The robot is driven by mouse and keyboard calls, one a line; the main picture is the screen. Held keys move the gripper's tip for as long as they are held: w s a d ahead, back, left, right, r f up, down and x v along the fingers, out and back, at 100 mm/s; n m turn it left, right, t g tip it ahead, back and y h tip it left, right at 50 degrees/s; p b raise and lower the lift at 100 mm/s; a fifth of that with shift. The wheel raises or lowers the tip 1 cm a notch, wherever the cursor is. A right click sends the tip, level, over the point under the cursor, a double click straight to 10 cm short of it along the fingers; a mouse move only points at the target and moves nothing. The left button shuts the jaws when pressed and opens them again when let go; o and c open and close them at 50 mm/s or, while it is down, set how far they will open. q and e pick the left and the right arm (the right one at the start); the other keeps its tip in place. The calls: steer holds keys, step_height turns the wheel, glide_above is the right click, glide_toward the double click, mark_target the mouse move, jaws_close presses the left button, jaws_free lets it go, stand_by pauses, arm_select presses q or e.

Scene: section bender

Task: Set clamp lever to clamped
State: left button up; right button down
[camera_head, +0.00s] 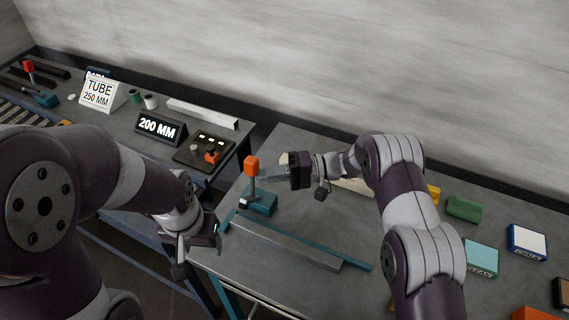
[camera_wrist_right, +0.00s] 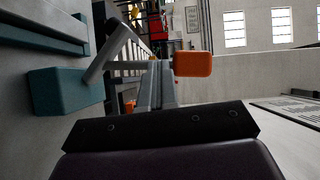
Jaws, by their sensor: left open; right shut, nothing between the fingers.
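A lever with an orange knob (camera_head: 251,166) stands roughly upright on a teal base (camera_head: 262,201) near the left end of the right-hand table. My right gripper (camera_head: 269,174) is shut and empty, its fingers pointing left right beside the lever, just below knob height. In the right wrist view the shut fingers (camera_wrist_right: 155,85) lie close to the orange knob (camera_wrist_right: 192,64), with the teal base (camera_wrist_right: 62,92) to the left; I cannot tell whether they touch the lever. My left gripper (camera_head: 214,234) is open and empty near the table's left edge.
A grey bar and teal rail (camera_head: 290,244) lie in front of the lever base. A control box (camera_head: 204,151) and a "200 MM" sign (camera_head: 157,128) stand on the left table. Another lever with a red knob (camera_head: 29,67) is far left. Coloured blocks lie at right.

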steer(key=s+a+n+t+h+p, duration=0.1)
steer(key=s+a+n+h+p, duration=0.1)
steer(key=s+n+p, duration=0.2)
steer(key=shift+s+a+f+n+t+h+p, duration=0.3)
steer(key=shift+s+f+t+h+p, duration=0.15)
steer(key=shift+s+p, duration=0.3)
steer(key=shift+s, duration=0.15)
